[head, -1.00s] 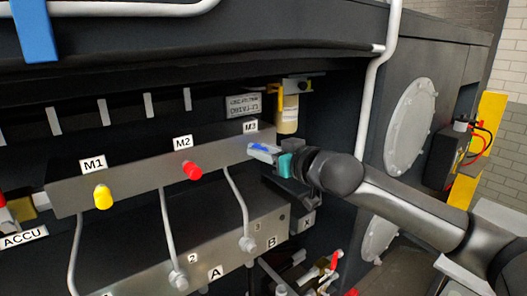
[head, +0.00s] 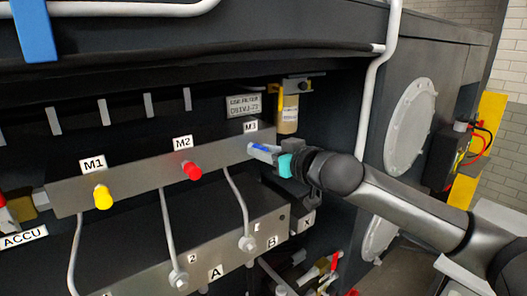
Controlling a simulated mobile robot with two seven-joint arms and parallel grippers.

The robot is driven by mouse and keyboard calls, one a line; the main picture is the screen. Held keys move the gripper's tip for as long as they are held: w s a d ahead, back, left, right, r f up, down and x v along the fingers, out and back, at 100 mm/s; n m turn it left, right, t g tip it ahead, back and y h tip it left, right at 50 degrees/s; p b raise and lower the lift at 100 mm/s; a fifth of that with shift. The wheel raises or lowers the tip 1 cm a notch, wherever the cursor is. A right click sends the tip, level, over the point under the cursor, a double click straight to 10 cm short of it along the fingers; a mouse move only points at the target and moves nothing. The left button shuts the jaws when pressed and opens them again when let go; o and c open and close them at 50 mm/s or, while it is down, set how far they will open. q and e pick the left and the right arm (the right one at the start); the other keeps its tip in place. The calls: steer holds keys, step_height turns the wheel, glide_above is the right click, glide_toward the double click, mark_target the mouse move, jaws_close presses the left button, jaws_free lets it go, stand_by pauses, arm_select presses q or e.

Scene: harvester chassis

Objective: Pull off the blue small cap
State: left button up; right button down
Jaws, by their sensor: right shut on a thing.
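The blue small cap (head: 262,147) sits at the right end of the upper metal block, under the M3 label (head: 250,127). Only a thin blue strip of it shows between the fingers. My right gripper (head: 261,150) comes in from the right and is shut on the cap, with its fingers close to the block face. Whether the cap is still seated on its fitting is hidden by the fingers. My left gripper is not in view.
A yellow cap (head: 103,197) under M1 and a red cap (head: 192,170) under M2 sit on the same metal block (head: 140,185). Grey pipes run down to a lower block (head: 215,255). A yellowish filter cylinder (head: 288,112) hangs just above my right gripper.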

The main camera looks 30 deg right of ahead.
steer(key=shift+s, duration=0.1)
steer(key=shift+s+d+b, duration=0.15)
steer(key=shift+s+b, duration=0.45)
steer(key=shift+s, duration=1.3)
